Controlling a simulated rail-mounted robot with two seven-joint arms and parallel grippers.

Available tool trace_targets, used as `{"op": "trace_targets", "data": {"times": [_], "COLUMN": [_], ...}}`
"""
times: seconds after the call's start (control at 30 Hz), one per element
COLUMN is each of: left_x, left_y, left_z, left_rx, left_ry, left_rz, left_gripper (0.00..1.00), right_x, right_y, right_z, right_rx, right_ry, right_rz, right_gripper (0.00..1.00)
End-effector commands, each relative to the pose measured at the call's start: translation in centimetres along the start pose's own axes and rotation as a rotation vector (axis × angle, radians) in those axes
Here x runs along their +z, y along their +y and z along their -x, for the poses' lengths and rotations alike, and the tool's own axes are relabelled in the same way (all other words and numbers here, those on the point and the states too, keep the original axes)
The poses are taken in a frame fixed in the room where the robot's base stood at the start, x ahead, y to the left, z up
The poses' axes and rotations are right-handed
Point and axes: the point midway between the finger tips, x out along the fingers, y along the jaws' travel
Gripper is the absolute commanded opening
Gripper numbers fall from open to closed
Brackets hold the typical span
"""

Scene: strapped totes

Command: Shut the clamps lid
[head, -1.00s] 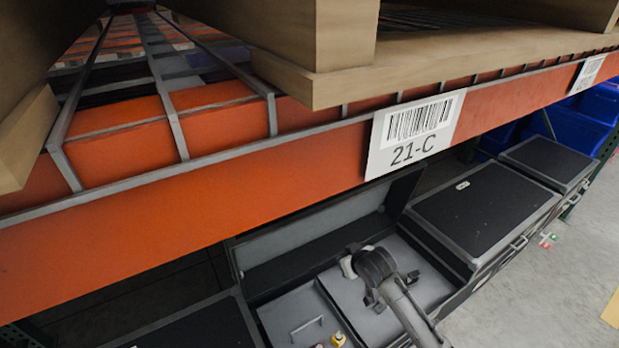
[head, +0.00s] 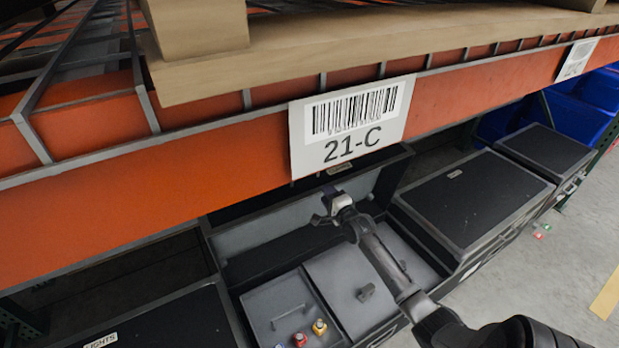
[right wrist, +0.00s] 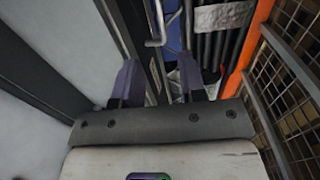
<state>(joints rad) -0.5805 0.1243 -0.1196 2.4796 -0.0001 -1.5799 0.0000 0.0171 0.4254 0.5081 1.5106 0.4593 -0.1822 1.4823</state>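The open tote's lid (head: 285,228) stands raised at the back of a dark tote (head: 262,300), under the orange shelf beam. A small label (head: 338,168) shows on its upper edge, too small to read. My right gripper (head: 332,207) is in front of the raised lid, above the tote. In the right wrist view my right gripper (right wrist: 158,82) has its two fingers apart, with nothing clearly held. A dark edge (right wrist: 122,35) runs close by the fingers; I cannot tell whether they touch it. My left gripper is not in view.
The orange beam (head: 220,160) with label 21-C (head: 347,125) hangs low over the lid. Shut totes stand to the right (head: 475,200) and left (head: 160,325). Inside the open tote are a grey panel (head: 345,285) and several coloured knobs (head: 300,338). Blue bins (head: 575,125) stand far right.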

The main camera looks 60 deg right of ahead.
Motion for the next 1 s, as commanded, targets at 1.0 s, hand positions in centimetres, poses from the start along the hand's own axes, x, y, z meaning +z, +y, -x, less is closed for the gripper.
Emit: {"op": "trace_targets", "data": {"times": [1.0], "left_x": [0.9], "left_y": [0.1], "left_z": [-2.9], "left_rx": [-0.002], "left_ry": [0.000], "left_rz": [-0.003], "left_gripper": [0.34], "right_x": [-0.1], "right_y": [0.0], "right_z": [-11.7], "right_rx": [0.002], "right_ry": [0.001], "right_rz": [0.005], "right_gripper": [0.38]}}
